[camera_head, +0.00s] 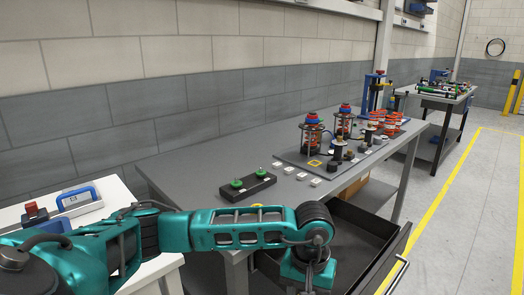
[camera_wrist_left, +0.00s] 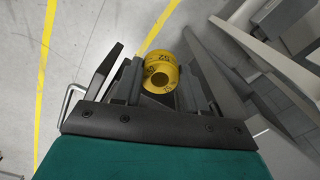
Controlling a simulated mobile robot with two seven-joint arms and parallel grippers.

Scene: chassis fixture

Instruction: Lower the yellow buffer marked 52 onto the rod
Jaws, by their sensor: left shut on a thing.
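The yellow buffer (camera_wrist_left: 160,62) is a short ring with a dark central hole and dark markings too small to read surely. It sits between the fingers of my left gripper (camera_wrist_left: 160,78), which is shut on it. In the head view my left arm crosses the foreground and bends down over the drawer; its gripper and the buffer are hidden there. On the grey bench a black block (camera_head: 247,189) carries two green discs (camera_head: 237,184) (camera_head: 261,172), each with a thin upright rod. The buffer is away from these rods. My right gripper is not in view.
An open dark drawer (camera_head: 350,235) is under the bench's front edge. Small white blocks (camera_head: 302,176) lie right of the black block. A grey plate with several assemblies (camera_head: 312,135) stands farther back. The bench top left of the black block is clear.

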